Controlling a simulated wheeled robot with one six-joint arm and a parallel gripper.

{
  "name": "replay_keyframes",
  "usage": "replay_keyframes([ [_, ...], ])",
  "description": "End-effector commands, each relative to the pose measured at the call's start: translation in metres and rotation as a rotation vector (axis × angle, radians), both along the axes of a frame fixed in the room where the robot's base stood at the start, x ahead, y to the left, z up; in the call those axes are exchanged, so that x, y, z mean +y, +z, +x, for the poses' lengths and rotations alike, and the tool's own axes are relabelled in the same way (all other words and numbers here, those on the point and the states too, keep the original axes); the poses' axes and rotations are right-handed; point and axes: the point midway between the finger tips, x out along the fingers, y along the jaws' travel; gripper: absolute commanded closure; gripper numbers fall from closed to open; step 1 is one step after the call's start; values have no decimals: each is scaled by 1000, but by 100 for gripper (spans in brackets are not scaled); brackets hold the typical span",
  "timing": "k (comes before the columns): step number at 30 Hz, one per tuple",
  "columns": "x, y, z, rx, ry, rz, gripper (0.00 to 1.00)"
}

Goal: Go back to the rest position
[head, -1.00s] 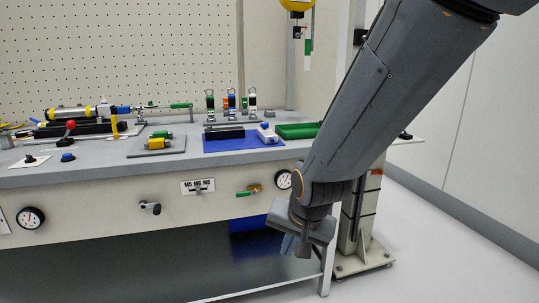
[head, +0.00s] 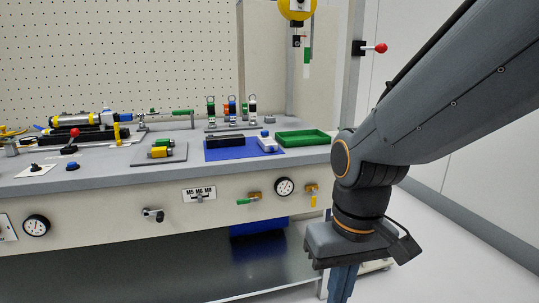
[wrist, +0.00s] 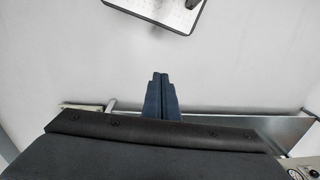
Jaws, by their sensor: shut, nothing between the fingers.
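My gripper (head: 342,284) hangs at the lower right of the head view, in front of the bench's right end and below its top. It points down. In the wrist view my gripper (wrist: 160,80) shows its two dark blue fingers pressed together, with nothing between them. Below the fingers in that view is pale floor. My arm comes in from the upper right of the head view.
The workbench (head: 110,205) fills the left and middle. On it are a blue mat (head: 215,155) with a black block, a green tray (head: 303,138) and a grey plate with yellow cylinders (head: 160,153). A yellow hoist (head: 298,8) hangs above. Open floor (head: 455,265) lies to the right.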

Motion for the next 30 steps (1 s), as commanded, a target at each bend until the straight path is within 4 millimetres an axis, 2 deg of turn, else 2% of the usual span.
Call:
replay_keyframes([
  [1, -4, 8, -1, 3, -12, -3, 100],
  [7, -18, 29, 0, 3, -63, -12, 100],
  [18, -62, 75, -3, 8, -183, -34, 100],
  [24, -76, 84, -4, 7, -217, -40, 100],
  [30, -79, 84, -4, 7, -224, -41, 100],
])
